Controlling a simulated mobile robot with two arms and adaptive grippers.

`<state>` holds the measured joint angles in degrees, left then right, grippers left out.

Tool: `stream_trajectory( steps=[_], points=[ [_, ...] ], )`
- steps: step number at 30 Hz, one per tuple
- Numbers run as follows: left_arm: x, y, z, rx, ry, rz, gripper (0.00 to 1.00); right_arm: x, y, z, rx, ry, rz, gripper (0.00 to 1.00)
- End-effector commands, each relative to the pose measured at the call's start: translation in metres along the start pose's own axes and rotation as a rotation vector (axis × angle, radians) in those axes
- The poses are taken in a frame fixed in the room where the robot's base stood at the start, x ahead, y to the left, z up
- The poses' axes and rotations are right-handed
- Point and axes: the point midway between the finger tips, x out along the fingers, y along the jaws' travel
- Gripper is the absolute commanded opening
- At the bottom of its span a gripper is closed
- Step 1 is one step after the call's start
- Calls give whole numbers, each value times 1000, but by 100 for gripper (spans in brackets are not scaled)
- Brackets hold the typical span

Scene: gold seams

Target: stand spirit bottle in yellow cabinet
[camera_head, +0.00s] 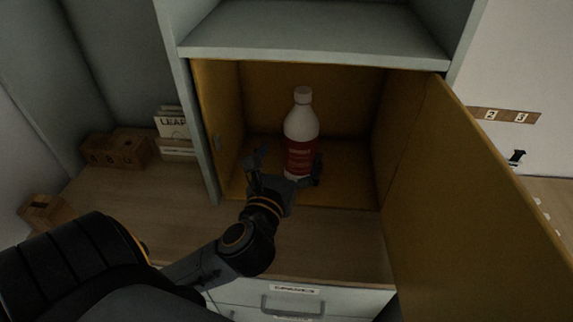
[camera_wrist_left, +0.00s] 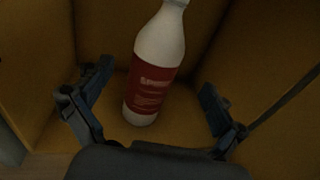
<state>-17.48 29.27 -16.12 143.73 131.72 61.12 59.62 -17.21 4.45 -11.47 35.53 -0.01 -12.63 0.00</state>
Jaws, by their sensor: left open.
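The spirit bottle (camera_head: 301,130), white with a red label and a white cap, stands upright inside the yellow cabinet (camera_head: 345,185). In the left wrist view the bottle (camera_wrist_left: 156,65) stands on the cabinet floor (camera_wrist_left: 185,130) between the spread fingers. My left gripper (camera_head: 284,165) is open at the cabinet's front, just before the bottle's lower part. In the left wrist view both fingers of the gripper (camera_wrist_left: 155,95) are apart from the bottle, with a gap on each side. My right gripper is not in view.
The yellow cabinet door (camera_head: 470,190) is swung open on the right. A grey shelf (camera_head: 315,42) lies above the compartment. Wooden boxes (camera_head: 115,148) and books (camera_head: 174,130) stand at the left. A drawer with a handle (camera_head: 292,304) is below. The wooden counter before the cabinet is clear.

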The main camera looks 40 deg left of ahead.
Motion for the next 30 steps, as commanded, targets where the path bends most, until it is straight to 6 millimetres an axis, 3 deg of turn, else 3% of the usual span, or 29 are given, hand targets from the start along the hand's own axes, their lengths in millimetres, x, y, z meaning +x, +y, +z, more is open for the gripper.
stream_trajectory(
  steps=[3,9,30],
  points=[
    [-14,0,3,1,5,2,95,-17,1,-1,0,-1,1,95],
    [-26,0,1,1,2,0,95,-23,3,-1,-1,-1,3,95],
    [-27,0,0,1,0,0,95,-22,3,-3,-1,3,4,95]
  ],
)
